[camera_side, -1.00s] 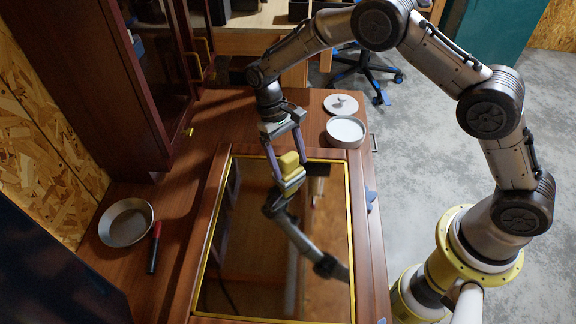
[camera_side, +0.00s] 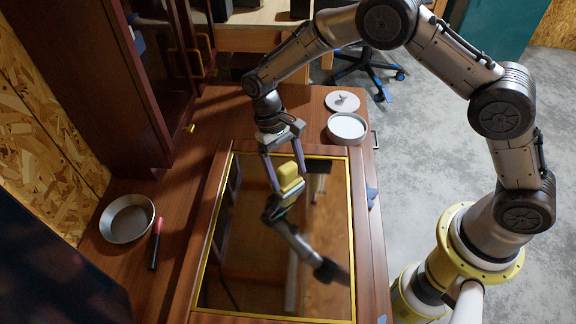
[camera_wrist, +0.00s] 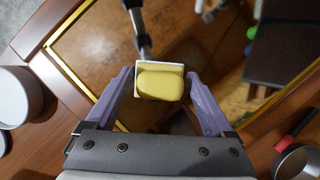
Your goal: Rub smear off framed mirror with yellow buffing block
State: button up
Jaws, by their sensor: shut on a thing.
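The framed mirror (camera_side: 348,262) lies flat on the wooden bench, with a thin yellow inner edge and a brown wooden frame. It also shows in the wrist view (camera_wrist: 85,75). The yellow buffing block (camera_side: 289,172) has a pale base and is between the fingers of my gripper (camera_side: 287,180), near the mirror's far end. In the wrist view the block (camera_wrist: 160,84) sits between the two purple fingers of my gripper (camera_wrist: 160,92). Its reflection lies close below it; I cannot tell whether it touches the glass. No smear can be made out among the reflections.
A round white-filled tin (camera_side: 346,128) and its lid (camera_side: 342,101) stand beyond the mirror's far right corner. A metal bowl (camera_side: 127,219) and a red-and-black marker (camera_side: 155,244) lie at the left. A dark cabinet (camera_side: 110,75) rises at the back left.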

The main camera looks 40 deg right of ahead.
jog(key=shift+s+a+f, duration=0.1)
jog(key=shift+s+a, duration=1.2)
jog(key=shift+s, duration=0.25)
jog(key=shift+s+a+f, duration=0.1)
jog(key=shift+s+a, duration=1.2)
jog(key=shift+s, duration=0.2)
jog(key=shift+w+r, duration=0.2)
jog(key=shift+r, duration=3.05)
notch_tip(320, 180, up, 3)
